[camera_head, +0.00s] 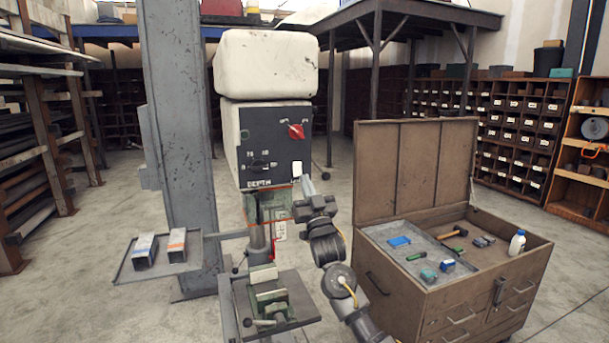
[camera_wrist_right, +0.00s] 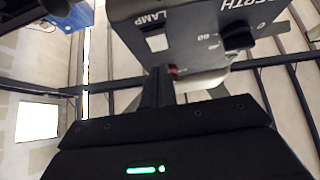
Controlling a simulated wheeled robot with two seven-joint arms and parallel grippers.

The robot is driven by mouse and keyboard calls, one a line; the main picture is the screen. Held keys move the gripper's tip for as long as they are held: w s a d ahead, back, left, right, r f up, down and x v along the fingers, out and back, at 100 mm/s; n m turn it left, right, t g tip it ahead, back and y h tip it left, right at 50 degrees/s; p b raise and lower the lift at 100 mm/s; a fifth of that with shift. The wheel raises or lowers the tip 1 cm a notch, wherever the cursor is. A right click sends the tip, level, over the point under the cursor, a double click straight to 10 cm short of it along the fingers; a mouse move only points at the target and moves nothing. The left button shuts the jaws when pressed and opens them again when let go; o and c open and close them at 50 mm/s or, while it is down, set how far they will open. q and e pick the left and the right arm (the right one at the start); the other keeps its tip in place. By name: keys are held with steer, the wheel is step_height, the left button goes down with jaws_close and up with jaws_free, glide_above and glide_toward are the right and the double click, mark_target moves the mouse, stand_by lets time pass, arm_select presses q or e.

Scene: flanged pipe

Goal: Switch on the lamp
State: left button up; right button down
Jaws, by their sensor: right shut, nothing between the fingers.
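The drill press has a dark control panel (camera_head: 272,140) on its pale head. A small white lamp switch (camera_head: 297,168) sits at the panel's lower right corner. In the right wrist view the switch (camera_wrist_right: 157,43) shows as a white rectangle beside the word LAMP. My right gripper (camera_head: 306,184) is shut and empty, with its tips just below the switch. In the wrist view its dark fingers (camera_wrist_right: 158,88) point toward the panel near the switch; I cannot tell whether they touch it. Whether the lamp is lit cannot be made out. My left gripper is not in view.
The panel also has a red knob (camera_head: 296,131) and a black depth knob (camera_head: 260,164). A greenish guard (camera_head: 268,205) hangs below the head. A side tray (camera_head: 128,275) with two boxes stands left. An open brown tool chest (camera_head: 400,290) stands close on the right.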

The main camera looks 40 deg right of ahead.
steer(key=shift+w+d+f+p, duration=0.15)
steer(key=shift+w+d+p, duration=0.1)
steer(key=shift+w, duration=0.45)
steer(key=shift+w+d+f+p, duration=0.15)
steer(key=shift+w+d+p, duration=0.05)
steer(key=shift+w, duration=0.5)
steer(key=b, duration=0.2)
steer(key=w+t+b, duration=0.1)
steer(key=b, duration=0.1)
steer(key=shift+d+f, duration=0.15)
steer(key=shift+f, duration=0.05)
steer(key=shift+s, duration=0.2)
steer(key=b, duration=0.4)
glide_toward(298, 172)
steer(key=v, duration=0.6)
steer(key=shift+s+f, duration=0.25)
steer(key=shift+s, duration=0.05)
